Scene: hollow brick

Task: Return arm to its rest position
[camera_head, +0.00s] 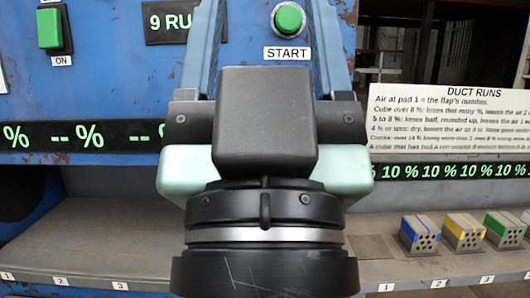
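My gripper (265,120) fills the middle of the head view, seen from behind, with its black round wrist at the bottom and pale green housing on both sides. Two blue bars run up from it, apart from each other, and leave the frame at the top. The fingertips are not in view, so I cannot tell whether they are open or shut. The panel shows between the bars, and I see no object held there. The rest of my arm is out of view.
Behind is a blue panel with a green START button (288,18), a green ON button (50,29) and percentage displays (450,171). A DUCT RUNS sign (450,115) is at right.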

